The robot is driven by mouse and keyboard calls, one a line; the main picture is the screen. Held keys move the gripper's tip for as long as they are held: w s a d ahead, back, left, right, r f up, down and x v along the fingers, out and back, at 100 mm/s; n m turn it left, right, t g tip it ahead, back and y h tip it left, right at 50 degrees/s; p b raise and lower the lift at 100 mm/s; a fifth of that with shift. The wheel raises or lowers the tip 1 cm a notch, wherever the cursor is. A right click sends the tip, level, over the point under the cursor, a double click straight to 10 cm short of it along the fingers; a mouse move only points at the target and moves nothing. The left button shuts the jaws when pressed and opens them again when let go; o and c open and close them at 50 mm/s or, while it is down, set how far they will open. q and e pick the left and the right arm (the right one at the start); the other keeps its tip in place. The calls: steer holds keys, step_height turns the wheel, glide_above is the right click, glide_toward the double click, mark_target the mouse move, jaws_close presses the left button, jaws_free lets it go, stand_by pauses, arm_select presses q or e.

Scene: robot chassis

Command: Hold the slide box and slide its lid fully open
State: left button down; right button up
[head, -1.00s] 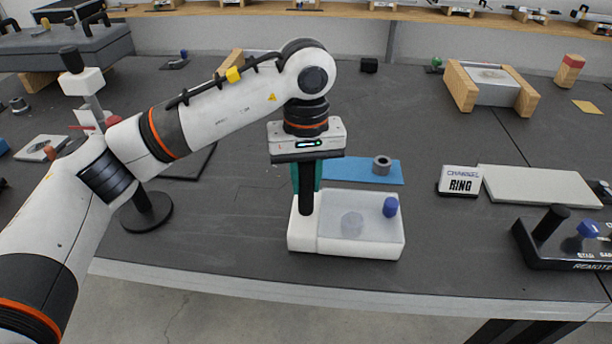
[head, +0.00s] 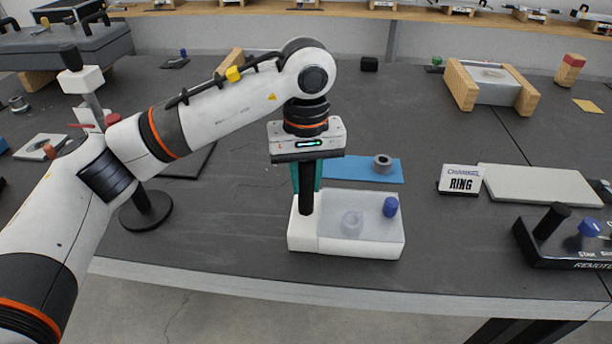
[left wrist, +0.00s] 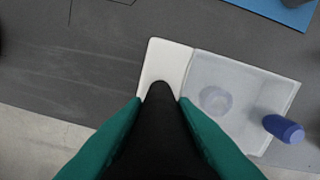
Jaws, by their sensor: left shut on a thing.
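The slide box (head: 306,236) is white and stands on the dark table near its front edge. Its translucent lid (head: 370,222) covers the middle and right part and carries a blue knob (head: 390,207) at its right end. A pale ring-like shape shows blurred through the lid. A black upright post stands on the box's white left end (left wrist: 167,60). My left gripper (head: 307,188) comes down from above with teal fingers closed around this post. In the left wrist view the fingers (left wrist: 160,100) lie on both sides of it. My right gripper is not in view.
Behind the box lies a blue mat (head: 345,172) with a grey ring (head: 381,164). A ring sign (head: 460,180), a pale slab (head: 535,186) and a black remote box (head: 570,245) are to the right. A round-based stand (head: 146,212) is left.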

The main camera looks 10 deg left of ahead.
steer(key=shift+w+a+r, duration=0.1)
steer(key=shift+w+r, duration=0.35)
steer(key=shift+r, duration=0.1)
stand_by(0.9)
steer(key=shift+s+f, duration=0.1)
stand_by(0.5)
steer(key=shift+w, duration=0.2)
